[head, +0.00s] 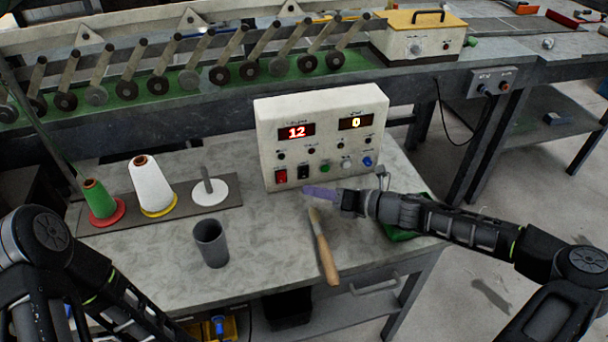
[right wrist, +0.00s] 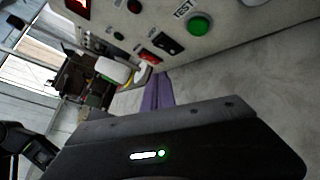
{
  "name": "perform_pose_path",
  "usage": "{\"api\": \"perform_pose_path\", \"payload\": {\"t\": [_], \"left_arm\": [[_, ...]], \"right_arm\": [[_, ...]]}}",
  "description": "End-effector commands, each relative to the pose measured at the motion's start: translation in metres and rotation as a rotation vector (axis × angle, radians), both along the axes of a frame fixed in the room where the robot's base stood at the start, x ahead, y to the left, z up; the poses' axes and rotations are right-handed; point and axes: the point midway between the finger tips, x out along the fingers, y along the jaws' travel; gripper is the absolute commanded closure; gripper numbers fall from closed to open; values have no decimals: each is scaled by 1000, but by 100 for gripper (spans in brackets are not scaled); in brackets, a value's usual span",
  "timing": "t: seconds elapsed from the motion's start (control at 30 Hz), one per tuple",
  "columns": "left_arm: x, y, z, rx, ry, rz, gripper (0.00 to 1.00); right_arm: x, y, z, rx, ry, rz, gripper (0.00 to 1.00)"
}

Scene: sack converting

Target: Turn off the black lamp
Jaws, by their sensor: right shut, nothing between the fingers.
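A cream control box (head: 262,132) stands at the back of the grey table, with red "12" and yellow "0" displays. Its lower row has a red rocker switch (head: 281,177), a black rocker switch (head: 303,172), a green button (head: 325,168), a white button and a blue knob. Small dark round parts sit above them. I cannot tell which part is the black lamp. My right gripper (head: 318,193) has purple fingers, shut and empty, low in front of the box. In the right wrist view its fingers (right wrist: 158,92) are below the black rocker (right wrist: 167,43). My left gripper is out of view.
A wooden-handled tool (head: 324,250) lies in front of the right gripper. A grey cup (head: 211,243) and green (head: 101,201) and white (head: 149,184) thread cones stand to the left. A green item (head: 402,234) lies under my right forearm. The table's front middle is clear.

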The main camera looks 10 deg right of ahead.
Motion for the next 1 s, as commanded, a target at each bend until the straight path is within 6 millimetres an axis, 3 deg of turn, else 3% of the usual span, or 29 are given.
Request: {"api": "perform_pose_path", "payload": {"t": [0.33, 0.83, 1.0], "left_arm": [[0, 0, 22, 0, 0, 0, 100], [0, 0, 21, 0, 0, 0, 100], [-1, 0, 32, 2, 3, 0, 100]], "right_arm": [[-29, -2, 6, 0, 0, -1, 100], [-31, -2, 4, -1, -1, -1, 100], [-31, -2, 16, -1, -1, -1, 100]]}}
